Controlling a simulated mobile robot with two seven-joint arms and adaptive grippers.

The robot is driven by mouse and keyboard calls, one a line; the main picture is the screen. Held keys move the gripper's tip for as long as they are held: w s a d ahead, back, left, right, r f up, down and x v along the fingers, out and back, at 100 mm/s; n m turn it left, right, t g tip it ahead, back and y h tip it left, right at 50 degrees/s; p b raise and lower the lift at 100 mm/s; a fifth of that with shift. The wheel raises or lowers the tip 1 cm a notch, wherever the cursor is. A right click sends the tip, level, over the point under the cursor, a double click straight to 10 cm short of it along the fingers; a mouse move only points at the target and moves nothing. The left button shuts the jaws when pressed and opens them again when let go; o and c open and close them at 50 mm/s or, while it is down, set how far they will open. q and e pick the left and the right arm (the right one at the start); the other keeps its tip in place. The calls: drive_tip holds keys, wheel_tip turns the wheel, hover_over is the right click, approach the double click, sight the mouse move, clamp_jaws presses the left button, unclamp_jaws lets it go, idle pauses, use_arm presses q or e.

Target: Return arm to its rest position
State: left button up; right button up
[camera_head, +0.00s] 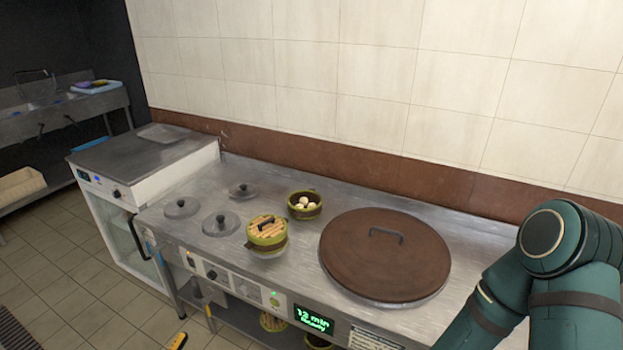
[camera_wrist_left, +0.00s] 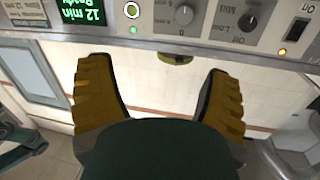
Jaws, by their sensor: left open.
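My left gripper (camera_wrist_left: 160,80) shows in the left wrist view with its two yellow-and-dark fingers spread wide. Nothing is between its pads. It is in front of the cooking counter, with the control panel (camera_wrist_left: 160,18) upside down beyond the fingertips. In the head view, a yellow tip at the bottom edge, left of centre, may be part of this gripper; the rest of it is out of the picture. A teal arm of mine fills the right side of the head view, but its gripper is not visible.
The counter (camera_head: 290,255) carries a large brown lid (camera_head: 375,265), a bamboo-lidded steamer (camera_head: 266,233), an open steamer with buns (camera_head: 304,204) and three small grey lids, one nearest the front (camera_head: 220,224). A green display (camera_head: 314,319) reads "12 min Ready". Tiled floor (camera_head: 85,270) lies open at left.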

use_arm(q)
drive_tip(key=s+d+r+g+h, duration=0.15)
drive_tip(key=d+g, duration=0.45)
drive_tip(key=d, duration=0.7)
drive_tip(key=d+r+g, duration=0.2)
drive_tip(key=d+g, duration=0.3)
drive_tip(key=d, duration=0.8)
drive_tip(key=s+d+r+n+g+y, duration=0.2)
drive_tip(key=s+r+n+y, duration=0.5)
drive_tip(key=s, duration=0.8)
wheel_tip(320, 180, up, 4)
drive_tip(key=d+n, duration=0.1)
drive_tip(key=n, duration=0.1)
drive_tip(key=shift+s+d+f+n, duration=0.2)
drive_tip(key=shift+s+n, duration=0.1)
use_arm(e)
drive_tip(key=shift+w+d+f, duration=0.15)
drive_tip(key=shift+w+d, duration=0.1)
drive_tip(key=shift+w, duration=0.25)
